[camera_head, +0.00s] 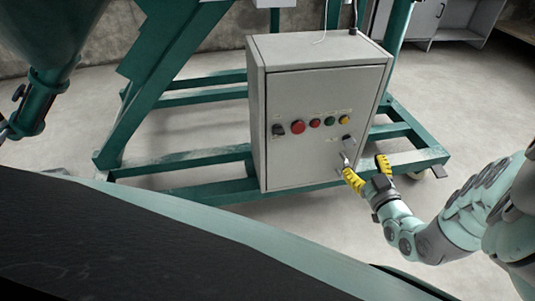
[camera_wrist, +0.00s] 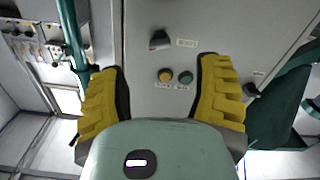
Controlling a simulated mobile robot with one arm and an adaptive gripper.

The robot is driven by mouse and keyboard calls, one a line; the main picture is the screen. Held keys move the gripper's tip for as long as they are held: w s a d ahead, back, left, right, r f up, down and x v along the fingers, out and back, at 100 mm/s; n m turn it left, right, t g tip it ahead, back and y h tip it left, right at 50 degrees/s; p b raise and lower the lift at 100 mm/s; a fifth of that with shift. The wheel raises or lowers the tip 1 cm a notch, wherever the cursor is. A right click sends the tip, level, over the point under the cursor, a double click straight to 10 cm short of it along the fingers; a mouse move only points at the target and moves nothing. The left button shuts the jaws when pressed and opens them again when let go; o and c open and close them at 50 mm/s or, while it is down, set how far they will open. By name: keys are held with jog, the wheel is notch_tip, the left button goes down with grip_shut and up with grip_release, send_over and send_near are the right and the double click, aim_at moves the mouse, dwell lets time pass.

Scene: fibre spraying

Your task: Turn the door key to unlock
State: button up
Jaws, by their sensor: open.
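A grey control cabinet (camera_head: 313,165) stands on the green frame, its door facing me. A small metallic piece (camera_head: 345,158), which looks like the door key, shows low on the right of the door, beside a yellow fingertip. I cannot tell whether they touch. My gripper (camera_head: 368,170) has its two yellow fingers spread apart near the door's lower right. In the wrist view, my open gripper (camera_wrist: 162,92) faces the cabinet door (camera_wrist: 150,105), with nothing visible held between the fingers. I cannot make out the key there.
The door carries a black switch (camera_head: 279,130), red buttons (camera_head: 298,127), a green button (camera_head: 330,121), a yellow button (camera_head: 344,119) and another black switch (camera_head: 347,139) above the key. Green frame beams (camera_head: 200,190) run along the floor beside the cabinet. Floor (camera_head: 290,225) in front is clear.

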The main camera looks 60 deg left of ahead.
jog(key=shift+v, duration=1.8)
jog(key=shift+r, duration=0.2)
